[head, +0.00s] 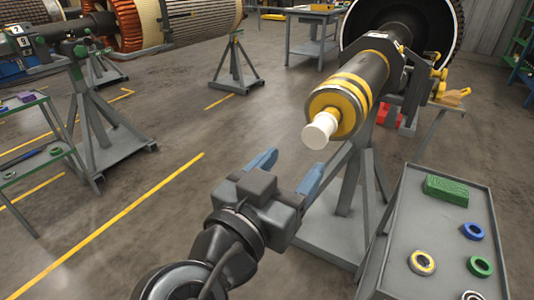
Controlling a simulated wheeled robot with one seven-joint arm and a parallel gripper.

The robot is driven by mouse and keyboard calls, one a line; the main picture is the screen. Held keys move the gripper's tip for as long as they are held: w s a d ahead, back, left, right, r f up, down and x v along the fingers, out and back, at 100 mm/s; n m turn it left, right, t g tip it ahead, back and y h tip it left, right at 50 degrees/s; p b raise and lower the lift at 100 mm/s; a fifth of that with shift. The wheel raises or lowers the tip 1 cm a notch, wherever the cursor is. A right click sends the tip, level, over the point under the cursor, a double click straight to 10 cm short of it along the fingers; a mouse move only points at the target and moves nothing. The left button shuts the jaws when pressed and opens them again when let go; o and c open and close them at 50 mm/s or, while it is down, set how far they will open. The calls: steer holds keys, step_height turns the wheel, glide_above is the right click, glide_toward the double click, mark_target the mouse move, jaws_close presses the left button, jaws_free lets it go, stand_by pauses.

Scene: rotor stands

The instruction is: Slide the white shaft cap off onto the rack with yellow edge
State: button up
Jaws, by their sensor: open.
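The white shaft cap (320,131) sits on the near end of a dark horizontal shaft (357,77) with yellow bands, held up by a grey stand (350,190). My gripper (288,168) is open and empty, with two blue fingers spread apart. It is below and a little left of the cap in the picture, apart from it. A grey rack (400,215) stands at the lower right with loose parts on top; I see no clear yellow edge on it. Another rack (62,138) with green edges is at the far left.
The grey rack holds a green block (446,190), a blue ring (473,231), a green ring (481,266) and a yellow-and-white ring (422,262). Another stand (108,120) is at the left. The floor (190,130) between the left stand and my arm is clear.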

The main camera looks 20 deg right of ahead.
mark_target(314, 138)
steer(key=shift+p+x, duration=0.45)
steer(key=shift+x, duration=4.55)
steer(key=shift+w, duration=0.1)
steer(key=shift+r, duration=0.1)
steer(key=c, duration=0.8)
steer(key=shift+b+v, duration=1.45)
steer(key=shift+v, duration=2.65)
steer(key=shift+w+r, duration=0.1)
